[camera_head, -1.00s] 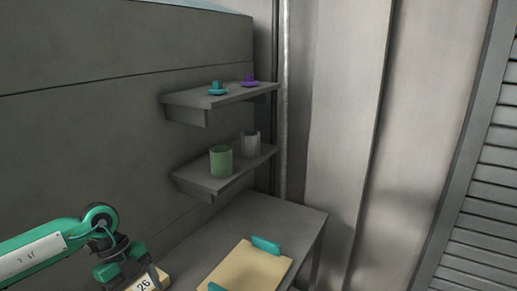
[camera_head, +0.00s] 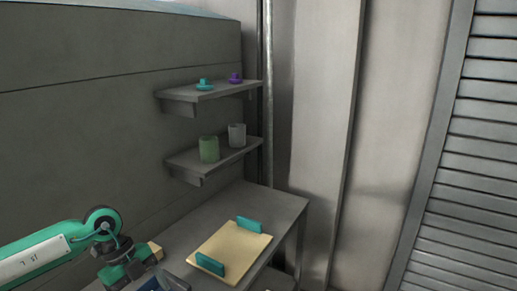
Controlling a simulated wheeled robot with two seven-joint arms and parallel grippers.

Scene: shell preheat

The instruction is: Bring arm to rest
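My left arm comes in from the lower left, green and white with a dark wrist. My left gripper (camera_head: 165,282) hangs over the near end of the grey table (camera_head: 285,205), and its fingertips are at the bottom edge of the picture. I cannot tell whether it is open or shut. A small wooden block (camera_head: 155,251) shows just behind the wrist, partly hidden by it. My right gripper is out of view.
A tan board (camera_head: 232,247) with teal handles lies on the table. The lower shelf (camera_head: 190,164) holds a green cup (camera_head: 208,149) and a grey cup (camera_head: 237,135). The upper shelf (camera_head: 178,97) holds a teal lid (camera_head: 204,85) and a purple lid (camera_head: 235,78). A slatted panel (camera_head: 470,170) stands right.

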